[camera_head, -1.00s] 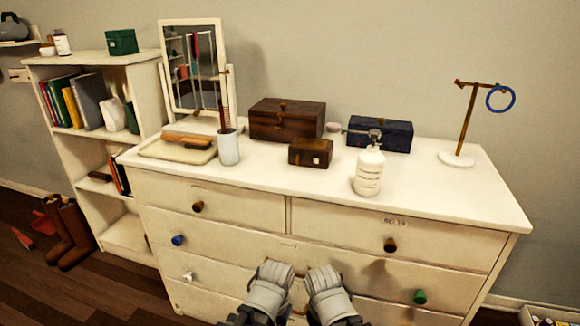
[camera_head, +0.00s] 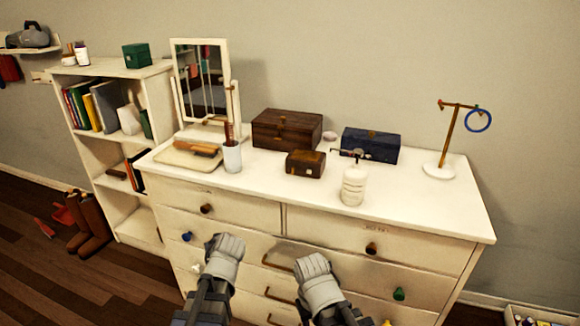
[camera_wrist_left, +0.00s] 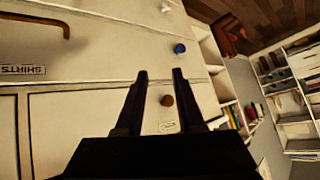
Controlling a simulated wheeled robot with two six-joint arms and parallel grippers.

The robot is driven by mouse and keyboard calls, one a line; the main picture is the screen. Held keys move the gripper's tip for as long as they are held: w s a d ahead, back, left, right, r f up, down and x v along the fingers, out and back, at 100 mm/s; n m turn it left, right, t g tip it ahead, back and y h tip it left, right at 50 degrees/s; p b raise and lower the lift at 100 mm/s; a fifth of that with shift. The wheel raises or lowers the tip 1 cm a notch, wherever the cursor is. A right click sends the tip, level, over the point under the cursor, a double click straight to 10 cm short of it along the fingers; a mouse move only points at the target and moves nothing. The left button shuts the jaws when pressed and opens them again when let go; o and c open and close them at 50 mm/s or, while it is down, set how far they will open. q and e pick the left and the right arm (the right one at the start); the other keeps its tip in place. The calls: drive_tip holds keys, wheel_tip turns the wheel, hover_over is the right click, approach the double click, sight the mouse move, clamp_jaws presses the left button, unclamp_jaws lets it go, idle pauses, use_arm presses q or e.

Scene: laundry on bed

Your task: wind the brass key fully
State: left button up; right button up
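I cannot make out a brass key for certain. A small brown box (camera_head: 305,163) with a small brass-coloured spot on its front stands on the white dresser (camera_head: 270,188). A larger dark wooden chest (camera_head: 287,130) with a clasp is behind it, and a blue box (camera_head: 370,145) is to its right. My left gripper (camera_head: 227,246) is in front of the dresser drawers, below the top. In the left wrist view its fingers (camera_wrist_left: 159,78) are apart and empty, facing the drawer fronts. My right gripper (camera_head: 313,268) is to its right, also before the drawers; its fingers cannot be made out.
A white bottle (camera_head: 353,188) stands at the dresser's front edge, right of the small box. A cup (camera_head: 232,158), a tray (camera_head: 188,158) and a mirror (camera_head: 203,85) are on the left. A ring stand (camera_head: 445,150) is at the right. Drawer knobs stick out in front.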

use_arm(q)
drive_tip(key=w+d+r+m+t+h, duration=0.1)
drive_tip(key=w+d+r+t, duration=0.2)
drive_tip(key=r, duration=0.2)
drive_tip(key=w+d+r+m+t+h, duration=0.1)
drive_tip(key=w+d+r+t+h, duration=0.1)
drive_tip(key=w+d+r+t, duration=0.1)
drive_tip(key=w+d+r+m+t+h, duration=0.1)
drive_tip(key=w+d+r+t, duration=0.2)
drive_tip(key=w+d+r, duration=0.1)
drive_tip(key=shift+w+d+r+t+h, duration=0.2)
drive_tip(key=shift+d+r, duration=0.15)
drive_tip(key=shift+r, duration=0.35)
drive_tip(key=shift+w+d+r+t+h, duration=0.1)
drive_tip(key=shift+w+d+r+h, duration=0.15)
drive_tip(key=shift+r, duration=0.45)
drive_tip(key=m+h, duration=0.4)
drive_tip(key=h, duration=0.2)
approach(290, 183)
wheel_tip(290, 183, up, 4)
drive_tip(key=w+d, duration=0.1)
drive_tip(key=w, duration=0.1)
drive_tip(key=shift+y, duration=0.25)
drive_tip(key=shift+x, duration=4.05)
drive_tip(key=shift+c, duration=0.4)
clamp_jaws()
